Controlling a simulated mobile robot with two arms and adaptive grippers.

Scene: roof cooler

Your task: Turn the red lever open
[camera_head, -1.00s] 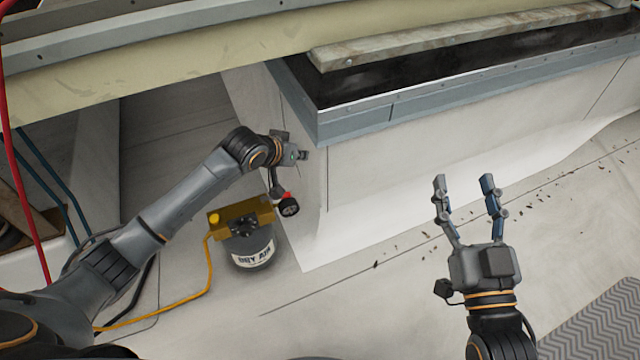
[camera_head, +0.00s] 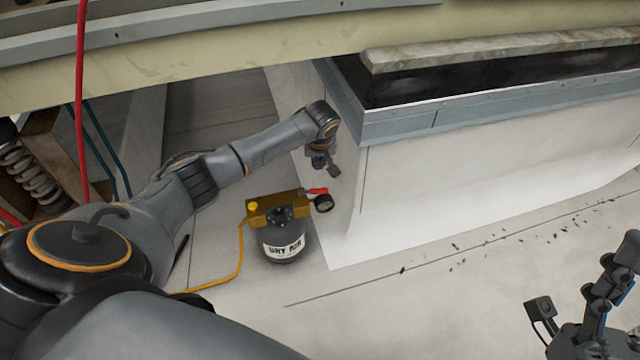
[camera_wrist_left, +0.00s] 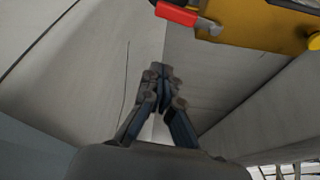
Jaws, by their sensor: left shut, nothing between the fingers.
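The red lever (camera_head: 318,191) sticks out to the right from the top of a brass-yellow block (camera_head: 278,204) on a grey canister labelled DRY AIR (camera_head: 284,245). The lever also shows at the top of the left wrist view (camera_wrist_left: 176,14), beside the yellow block (camera_wrist_left: 260,22). My left gripper (camera_head: 321,163) is above and behind the lever, close to the grey-white wall and apart from the lever. In the left wrist view its fingers (camera_wrist_left: 158,72) are together and empty. My right gripper (camera_head: 610,290) is partly cut off at the lower right edge.
A yellow hose (camera_head: 240,250) runs left from the block. The large box's white wall (camera_head: 450,180) bounds the right. The floor (camera_head: 400,310) in front of the canister is clear.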

